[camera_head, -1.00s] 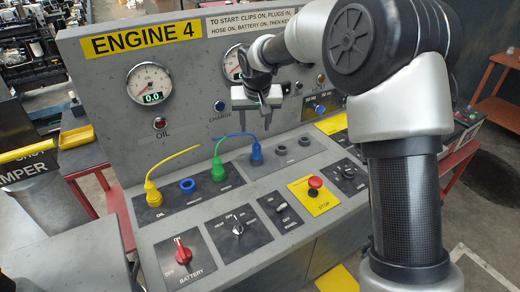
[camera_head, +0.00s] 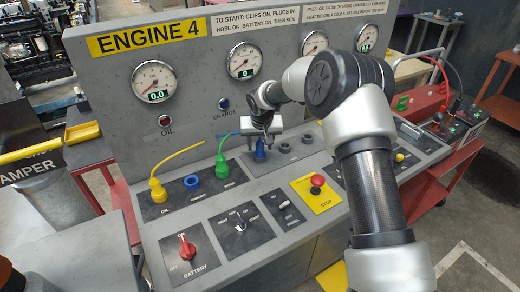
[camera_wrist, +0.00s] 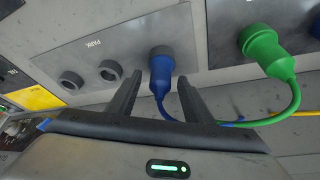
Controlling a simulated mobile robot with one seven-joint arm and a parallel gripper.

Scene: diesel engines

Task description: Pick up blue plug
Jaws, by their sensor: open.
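The blue plug (camera_head: 260,152) sits in a socket on the sloping panel, right of the green plug (camera_head: 221,166). It also shows in the wrist view (camera_wrist: 161,72), seated at the edge of the PARK panel, with its blue cable trailing from its near end. My gripper (camera_head: 261,139) is just above the blue plug and partly hides its top in the head view. In the wrist view its two fingers (camera_wrist: 158,80) are open, one on each side of the plug's narrow end. I see gaps beside the plug; contact cannot be told.
A yellow plug (camera_head: 158,189) with its cable stands at the left, beside an empty blue socket (camera_head: 192,182). Two empty grey sockets (camera_head: 296,144) are right of the blue plug. The upright gauge panel (camera_head: 190,75) rises behind. A red stop button (camera_head: 317,180) is in front.

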